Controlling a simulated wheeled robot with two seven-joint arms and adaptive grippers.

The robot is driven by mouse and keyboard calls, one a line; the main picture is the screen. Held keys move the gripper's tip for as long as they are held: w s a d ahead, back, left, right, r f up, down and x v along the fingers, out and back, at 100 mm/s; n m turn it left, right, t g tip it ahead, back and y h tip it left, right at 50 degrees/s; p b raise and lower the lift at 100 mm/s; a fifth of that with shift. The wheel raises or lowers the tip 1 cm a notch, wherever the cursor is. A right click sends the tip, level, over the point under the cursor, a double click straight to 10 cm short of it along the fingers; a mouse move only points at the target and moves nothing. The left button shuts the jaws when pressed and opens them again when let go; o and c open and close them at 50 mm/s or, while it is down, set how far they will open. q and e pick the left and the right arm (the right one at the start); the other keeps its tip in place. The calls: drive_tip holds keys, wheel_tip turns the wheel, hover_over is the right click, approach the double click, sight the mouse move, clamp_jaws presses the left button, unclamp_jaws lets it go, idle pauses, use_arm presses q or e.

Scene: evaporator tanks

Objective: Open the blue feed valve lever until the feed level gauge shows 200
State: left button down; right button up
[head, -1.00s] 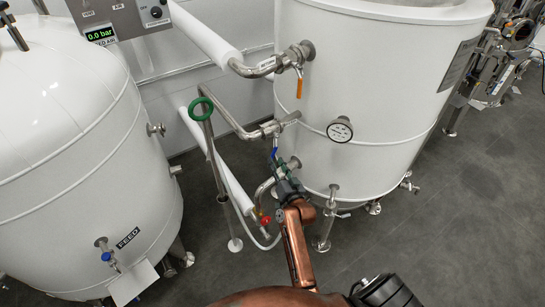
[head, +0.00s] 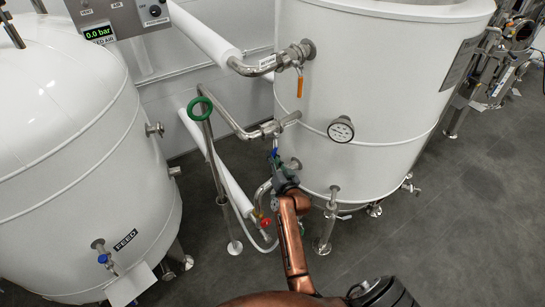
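The blue valve lever (head: 274,153) hangs below a steel valve on the pipe at the left side of the large white tank (head: 375,90). My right gripper (head: 277,165) is at the lower end of this lever. It is small and partly hidden by my wrist, so whether its fingers are around the lever or only beside it is unclear. A round dial gauge (head: 341,129) is on the tank's front; its reading is too small to tell. My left gripper is out of view.
An orange lever (head: 299,87) hangs from the upper pipe. A green ring handle (head: 200,108) on a rod and a red-handled valve (head: 265,222) stand close left of my arm. A display (head: 99,32) reads 0.0 bar.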

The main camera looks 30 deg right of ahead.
clamp_jaws()
drive_tip(key=shift+d+f+n+b, duration=0.3)
drive_tip(key=shift+d+n+b, duration=0.2)
drive_tip(key=shift+b, duration=0.1)
drive_tip(key=d+n+b, duration=0.1)
drive_tip(key=n, duration=0.1)
drive_tip(key=d+n+t+b, duration=0.1)
drive_tip(key=d+n, duration=0.1)
